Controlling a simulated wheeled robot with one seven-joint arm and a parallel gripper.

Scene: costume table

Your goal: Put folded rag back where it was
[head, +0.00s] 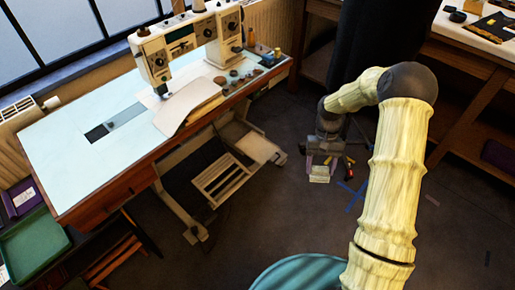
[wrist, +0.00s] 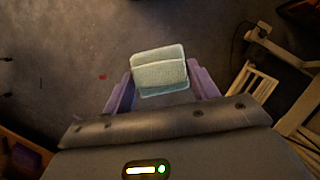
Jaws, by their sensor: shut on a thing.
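The folded rag (wrist: 160,72) is a small pale green-white folded cloth. In the wrist view it sits between the two purple fingers of my gripper (wrist: 162,88), which are shut on it. In the head view the rag (head: 319,174) hangs below my gripper (head: 320,163), over the dark floor, to the right of the sewing table (head: 75,157) and apart from it. The rag's underside is hidden.
A sewing machine (head: 190,45) stands on the table with a pale cloth (head: 190,105) under it. Small items lie at the table's right end. A slatted pedal (head: 222,180) is below. A green tray (head: 35,246) is at lower left. A workbench (head: 465,55) stands at upper right.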

